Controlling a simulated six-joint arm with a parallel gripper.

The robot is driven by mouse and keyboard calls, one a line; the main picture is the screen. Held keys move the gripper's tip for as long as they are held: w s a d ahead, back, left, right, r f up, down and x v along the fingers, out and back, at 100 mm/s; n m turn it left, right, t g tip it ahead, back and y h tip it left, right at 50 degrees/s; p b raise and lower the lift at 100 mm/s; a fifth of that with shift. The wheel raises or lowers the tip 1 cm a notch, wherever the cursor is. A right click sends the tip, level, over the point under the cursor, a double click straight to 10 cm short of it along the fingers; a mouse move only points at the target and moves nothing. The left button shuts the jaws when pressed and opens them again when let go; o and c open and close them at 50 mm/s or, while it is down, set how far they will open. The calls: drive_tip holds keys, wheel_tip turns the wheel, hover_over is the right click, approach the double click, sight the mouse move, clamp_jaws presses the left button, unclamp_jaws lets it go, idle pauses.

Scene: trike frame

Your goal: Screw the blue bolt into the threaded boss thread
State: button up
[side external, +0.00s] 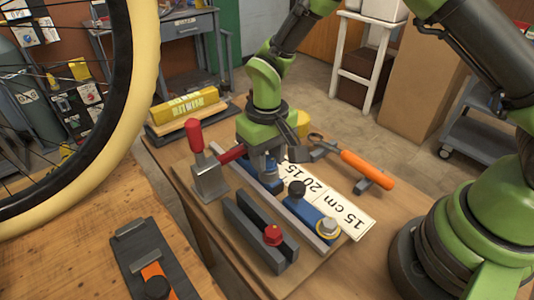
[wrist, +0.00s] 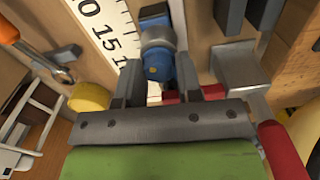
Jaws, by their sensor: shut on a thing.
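My gripper (side external: 262,160) points down over the long narrow fixture in the middle of the bench, in the side view. In the wrist view, its fingers (wrist: 158,80) are shut on the blue bolt (wrist: 159,66), a rounded blue piece with a small orange mark. The bolt is mostly hidden by the gripper in the side view. I cannot make out the threaded boss or whether the bolt touches it. A blue block (side external: 305,213) with a black knob stands at the near end of the fixture, beside a silver round part with a yellow ring (side external: 328,228).
A red-handled clamp (side external: 208,170) stands close left of my gripper. A white ruler plate (side external: 335,205) and orange-handled tool (side external: 366,168) lie right. A large wheel (side external: 125,130) fills the left.

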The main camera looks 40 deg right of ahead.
drive_tip(key=shift+m, duration=0.6)
drive_tip(key=shift+d+m, duration=0.1)
drive_tip(key=shift+m, duration=0.7)
drive_tip(key=shift+m, duration=0.9)
drive_tip(key=shift+m, duration=1)
